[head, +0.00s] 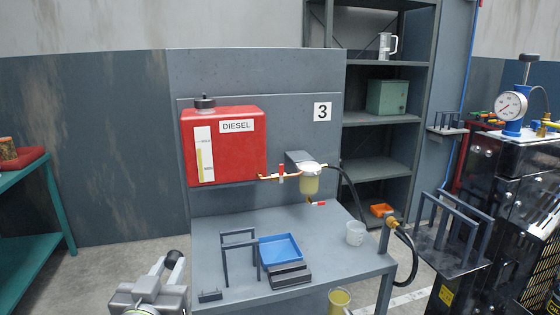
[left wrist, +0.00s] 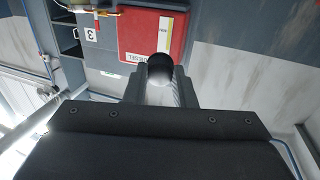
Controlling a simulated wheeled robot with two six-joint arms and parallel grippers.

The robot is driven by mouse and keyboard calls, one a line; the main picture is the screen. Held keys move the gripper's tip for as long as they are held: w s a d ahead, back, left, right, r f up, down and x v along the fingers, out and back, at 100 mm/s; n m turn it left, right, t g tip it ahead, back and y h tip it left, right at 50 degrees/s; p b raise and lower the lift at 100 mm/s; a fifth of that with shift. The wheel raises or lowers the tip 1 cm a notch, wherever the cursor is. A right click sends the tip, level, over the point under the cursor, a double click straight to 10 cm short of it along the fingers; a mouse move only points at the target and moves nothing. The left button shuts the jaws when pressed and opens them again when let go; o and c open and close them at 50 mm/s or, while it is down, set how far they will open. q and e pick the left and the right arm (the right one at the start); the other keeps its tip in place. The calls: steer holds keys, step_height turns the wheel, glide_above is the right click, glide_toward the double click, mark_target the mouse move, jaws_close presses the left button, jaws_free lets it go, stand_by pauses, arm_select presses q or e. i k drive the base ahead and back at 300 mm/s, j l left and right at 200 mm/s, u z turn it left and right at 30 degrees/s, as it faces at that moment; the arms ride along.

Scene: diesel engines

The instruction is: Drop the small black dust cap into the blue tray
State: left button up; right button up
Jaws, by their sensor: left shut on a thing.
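The small black dust cap (left wrist: 160,66) is pinched between the fingertips of my left gripper (left wrist: 160,88) in the left wrist view. In the head view my left gripper (head: 167,270) is at the bottom left, in front of the bench's left side. A dark rounded end at its fingertips (head: 173,258) looks like the cap. The blue tray (head: 280,249) lies on the grey bench, to the right of and beyond the gripper, and looks empty. The gripper is apart from the tray. My right gripper is not in view.
On the grey bench (head: 325,235), a dark frame stand (head: 239,240) rises left of the tray. Dark blocks (head: 289,275) lie before it, and a clear cup (head: 355,234) stands right. A red diesel tank (head: 222,145) and fuel filter (head: 310,180) hang behind.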

mark_target(278, 251)
steer(key=z, duration=3.9)
steer(key=j+z, duration=0.45)
steer(key=k+j+z, duration=0.1)
steer(key=j+z, duration=0.35)
steer(key=j, duration=0.2)
